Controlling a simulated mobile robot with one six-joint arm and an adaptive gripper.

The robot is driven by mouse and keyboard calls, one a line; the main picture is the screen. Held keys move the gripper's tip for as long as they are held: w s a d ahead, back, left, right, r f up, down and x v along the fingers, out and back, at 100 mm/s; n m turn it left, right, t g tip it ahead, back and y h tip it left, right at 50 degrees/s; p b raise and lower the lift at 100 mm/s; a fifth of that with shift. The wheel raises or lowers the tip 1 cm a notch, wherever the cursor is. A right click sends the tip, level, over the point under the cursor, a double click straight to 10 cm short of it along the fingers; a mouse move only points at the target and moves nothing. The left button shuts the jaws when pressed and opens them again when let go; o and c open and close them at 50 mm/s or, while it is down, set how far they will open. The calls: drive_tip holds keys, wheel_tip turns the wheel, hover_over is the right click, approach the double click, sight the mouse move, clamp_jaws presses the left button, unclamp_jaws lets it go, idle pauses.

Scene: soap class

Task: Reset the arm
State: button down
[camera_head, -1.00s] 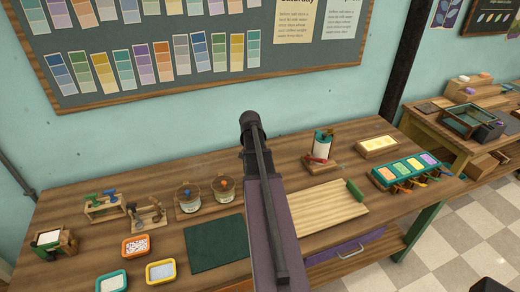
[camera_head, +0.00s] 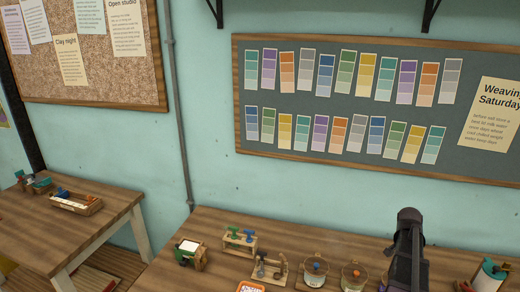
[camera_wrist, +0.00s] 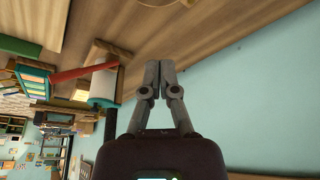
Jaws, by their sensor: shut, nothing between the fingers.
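My arm (camera_head: 408,250) rises at the lower right of the head view, above the long wooden table, with its gripper end out of clear sight there. In the wrist view my gripper (camera_wrist: 154,92) has its two grey fingers together at the tips, with nothing between them. The wrist picture is tilted, with the table top (camera_wrist: 215,30) across the upper part and the blue wall on the right. The fingers are apart from the white roller-like item with the red handle (camera_wrist: 104,86) to their left.
The long table (camera_head: 210,225) holds a small green-ended holder (camera_head: 190,252), a wooden rack (camera_head: 240,240), a second wooden stand (camera_head: 268,268) and two jars (camera_head: 314,273). A second table (camera_head: 60,225) stands at left with a wooden tray (camera_head: 76,201). Colour-chart board (camera_head: 350,150) hangs behind.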

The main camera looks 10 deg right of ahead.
drive_tip(key=s+a+n+y, duration=0.1)
drive_tip(key=a+n, duration=0.6)
drive_tip(key=a, duration=1.6)
drive_tip(key=s+a+f+n+g+y, duration=0.1)
drive_tip(key=a+n, duration=0.7)
drive_tip(key=a, duration=1.5)
drive_tip(key=shift+s+a+y, duration=0.15)
drive_tip(key=shift+s+y, duration=0.45)
drive_tip(key=shift+y, duration=0.3)
